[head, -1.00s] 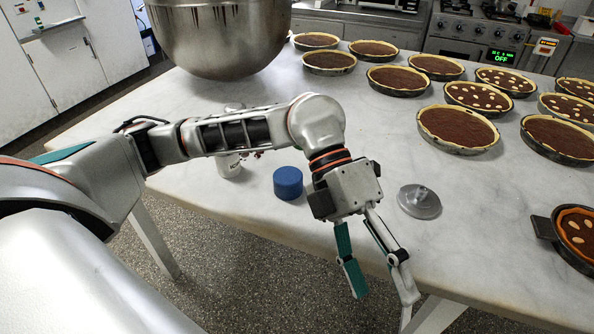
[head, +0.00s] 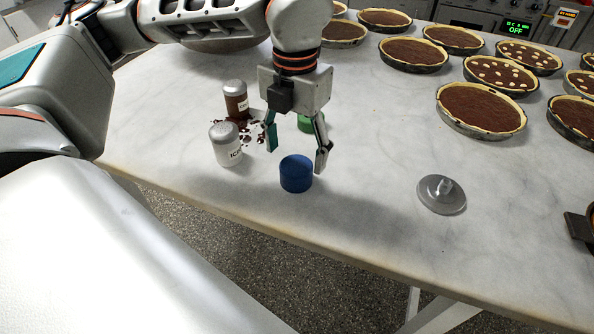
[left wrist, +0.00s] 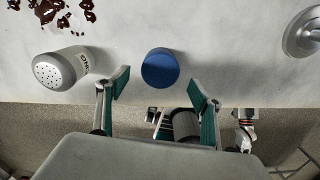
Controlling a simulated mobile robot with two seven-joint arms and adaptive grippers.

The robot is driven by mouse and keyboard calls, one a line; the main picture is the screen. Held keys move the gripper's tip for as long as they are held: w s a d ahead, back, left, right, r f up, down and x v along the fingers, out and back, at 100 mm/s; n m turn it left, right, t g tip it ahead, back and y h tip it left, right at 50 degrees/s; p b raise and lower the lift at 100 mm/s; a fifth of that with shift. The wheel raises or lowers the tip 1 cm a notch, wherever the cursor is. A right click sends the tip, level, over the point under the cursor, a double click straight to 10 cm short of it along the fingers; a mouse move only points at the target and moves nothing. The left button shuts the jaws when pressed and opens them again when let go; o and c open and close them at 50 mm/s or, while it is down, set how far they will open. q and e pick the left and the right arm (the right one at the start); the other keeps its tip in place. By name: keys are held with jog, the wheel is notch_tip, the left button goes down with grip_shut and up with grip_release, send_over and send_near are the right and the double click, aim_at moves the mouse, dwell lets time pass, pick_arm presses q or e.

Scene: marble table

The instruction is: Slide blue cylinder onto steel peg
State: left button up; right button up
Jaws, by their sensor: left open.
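The blue cylinder (head: 296,174) stands upright on the marble table near its front edge. The steel peg (head: 442,190) rises from a round grey base to the right of it and is bare. My left gripper (head: 297,160) is open and empty, pointing down above and just behind the cylinder in the head view. In the left wrist view the cylinder (left wrist: 160,69) shows beyond and between the two open fingers (left wrist: 158,92), and the peg's base (left wrist: 302,34) is at the upper right. My right gripper is not seen in the head view.
A white-labelled shaker (head: 226,146) and a brown shaker (head: 236,100) stand left of the cylinder, with dark spilled bits (head: 247,132) beside them. Several pies (head: 480,108) fill the back right. Table between cylinder and peg is clear.

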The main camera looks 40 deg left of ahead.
aim_at(296, 165)
pick_arm(q)
notch_tip(296, 165, down, 5)
jog(key=shift+w+f, duration=0.15)
jog(key=c, duration=1.3)
